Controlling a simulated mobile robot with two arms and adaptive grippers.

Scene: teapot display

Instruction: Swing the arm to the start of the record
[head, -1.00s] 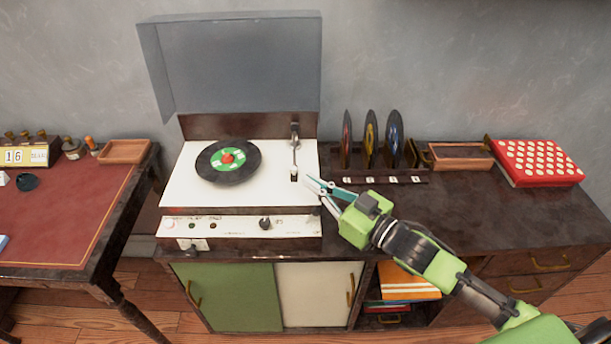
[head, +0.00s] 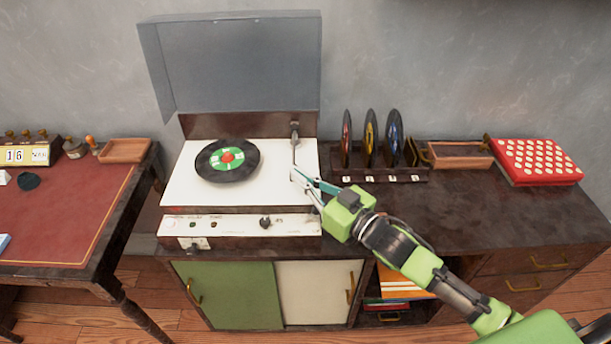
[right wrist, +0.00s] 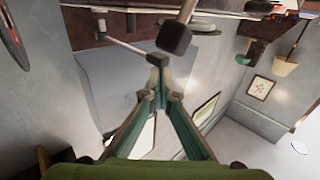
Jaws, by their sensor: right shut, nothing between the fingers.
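The record player (head: 185,187) has a white deck and its grey lid (head: 235,65) stands open. A black record (head: 208,168) with a green and white label and a red centre lies on the deck. The slim tone arm (head: 295,150) stands at the deck's right side, right of the record and apart from it. My right gripper (head: 295,175) is shut and empty, its tips at the arm's front end. In the right wrist view the shut fingertips (right wrist: 160,62) are close to a light rod (right wrist: 130,46); contact is unclear. My left gripper is out of view.
A rack (head: 385,176) with several upright records stands right of the player. A desk with a red top (head: 75,200) is at left. The cabinet top at right front is clear.

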